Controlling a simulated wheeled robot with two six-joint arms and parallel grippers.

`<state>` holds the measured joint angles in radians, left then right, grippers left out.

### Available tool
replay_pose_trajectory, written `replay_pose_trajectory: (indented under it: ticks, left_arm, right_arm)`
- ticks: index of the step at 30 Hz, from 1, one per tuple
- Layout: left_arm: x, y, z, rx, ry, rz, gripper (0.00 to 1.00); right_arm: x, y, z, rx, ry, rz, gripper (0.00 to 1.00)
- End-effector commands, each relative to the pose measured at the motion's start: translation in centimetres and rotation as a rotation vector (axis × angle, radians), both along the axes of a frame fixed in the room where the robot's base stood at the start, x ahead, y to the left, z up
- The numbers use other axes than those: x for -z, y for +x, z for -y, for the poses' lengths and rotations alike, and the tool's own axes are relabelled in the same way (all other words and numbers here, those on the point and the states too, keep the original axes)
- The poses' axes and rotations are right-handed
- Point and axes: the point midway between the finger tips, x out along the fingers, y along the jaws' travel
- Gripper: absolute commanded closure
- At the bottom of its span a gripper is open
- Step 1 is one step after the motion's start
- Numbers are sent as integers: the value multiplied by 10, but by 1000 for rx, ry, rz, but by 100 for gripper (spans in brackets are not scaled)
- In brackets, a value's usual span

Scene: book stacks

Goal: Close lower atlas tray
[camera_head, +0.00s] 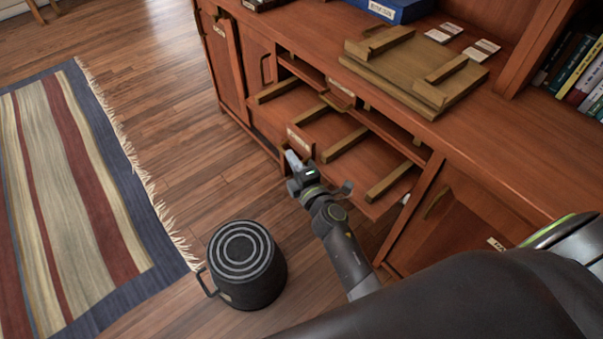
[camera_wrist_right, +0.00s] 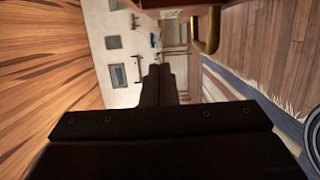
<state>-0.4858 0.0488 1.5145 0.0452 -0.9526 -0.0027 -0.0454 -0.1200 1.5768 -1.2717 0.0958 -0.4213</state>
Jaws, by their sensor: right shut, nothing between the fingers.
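The lower atlas tray (camera_head: 322,130) is a reddish wooden drawer with several light wooden bars in it. It stands pulled out from the cabinet (camera_head: 452,222), its inside showing. A pale label (camera_head: 299,141) is on its front. My right gripper (camera_head: 292,159) is shut and empty, at the tray's front just below the label. I cannot tell whether it touches the front. In the right wrist view the dark gripper body fills the lower middle, and a brass-coloured handle (camera_wrist_right: 209,32) shows at the top. My left gripper is not in view.
A black round stool-like object (camera_head: 246,262) stands on the wooden floor near my right forearm. A striped rug (camera_head: 75,200) lies at left. On the cabinet top are a wooden stand (camera_head: 405,70), a blue box (camera_head: 398,10) and cards. Books (camera_head: 572,68) stand at far right.

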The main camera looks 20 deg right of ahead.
Motion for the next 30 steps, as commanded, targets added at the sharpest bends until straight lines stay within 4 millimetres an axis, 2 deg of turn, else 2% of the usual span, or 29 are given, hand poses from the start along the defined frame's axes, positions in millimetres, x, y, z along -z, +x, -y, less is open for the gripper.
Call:
replay_pose_trajectory:
  ticks: [3, 6, 12, 26, 30]
  left_arm:
    - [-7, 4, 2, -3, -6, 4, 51]
    - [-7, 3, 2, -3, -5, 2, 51]
    - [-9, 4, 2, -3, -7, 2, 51]
    - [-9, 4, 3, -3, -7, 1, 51]
    - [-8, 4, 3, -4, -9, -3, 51]
  right_arm:
    - [0, 22, -2, -1, -1, 2, 100]
    - [1, 23, 17, 0, -5, -1, 100]
    - [1, 29, 33, 0, -2, -1, 100]
    - [1, 30, 38, 1, 1, -1, 100]
    - [1, 33, 47, 1, -3, -1, 100]
